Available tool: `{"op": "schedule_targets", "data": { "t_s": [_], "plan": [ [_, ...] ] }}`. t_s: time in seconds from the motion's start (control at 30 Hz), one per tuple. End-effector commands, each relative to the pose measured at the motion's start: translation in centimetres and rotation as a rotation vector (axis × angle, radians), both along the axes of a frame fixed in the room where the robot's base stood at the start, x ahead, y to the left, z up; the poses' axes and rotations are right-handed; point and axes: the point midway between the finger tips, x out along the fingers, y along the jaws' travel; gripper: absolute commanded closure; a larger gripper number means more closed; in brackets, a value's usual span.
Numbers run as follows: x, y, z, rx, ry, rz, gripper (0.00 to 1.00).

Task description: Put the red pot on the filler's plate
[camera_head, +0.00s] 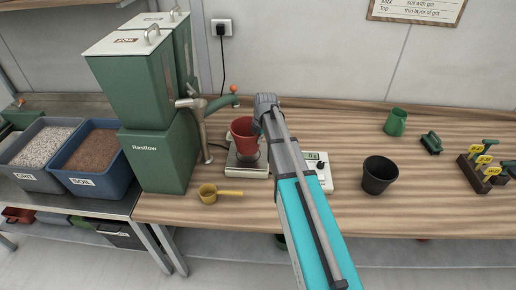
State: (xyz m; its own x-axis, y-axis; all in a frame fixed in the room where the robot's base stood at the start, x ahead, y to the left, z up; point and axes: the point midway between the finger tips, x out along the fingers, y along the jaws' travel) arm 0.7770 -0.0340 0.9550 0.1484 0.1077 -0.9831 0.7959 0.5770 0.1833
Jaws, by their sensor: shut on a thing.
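The red pot (242,139) is upright below the filler's spout and above a pale metal plate (255,172). I cannot tell whether its base touches the plate or hangs just above it. My gripper (258,118) is shut on the red pot at its right side; my arm hides the fingertips. The filler (160,150) is a tall green machine marked Rastlow, with two lidded hoppers on top and a green spout (221,102) reaching right.
A white scale with a display (318,170) is partly behind my arm. A yellow scoop (218,194) lies in front of the plate. A black pot (380,174), a green mug (396,122) and a rack of yellow labels (484,165) stand to the right. Grit and soil bins (92,182) are left.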

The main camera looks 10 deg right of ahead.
Motion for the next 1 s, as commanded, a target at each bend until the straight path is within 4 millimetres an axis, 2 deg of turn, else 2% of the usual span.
{"op": "schedule_targets", "data": {
  "t_s": [0.47,0.6,1.0],
  "plan": [
    [0.3,0.0,-0.4,0.0,0.0,0.001,1.0],
    [1.0,-0.2,-1.4,0.0,0.0,0.001,1.0],
    [0.8,-0.2,-4.0,0.0,0.0,0.001,1.0]
  ]
}}
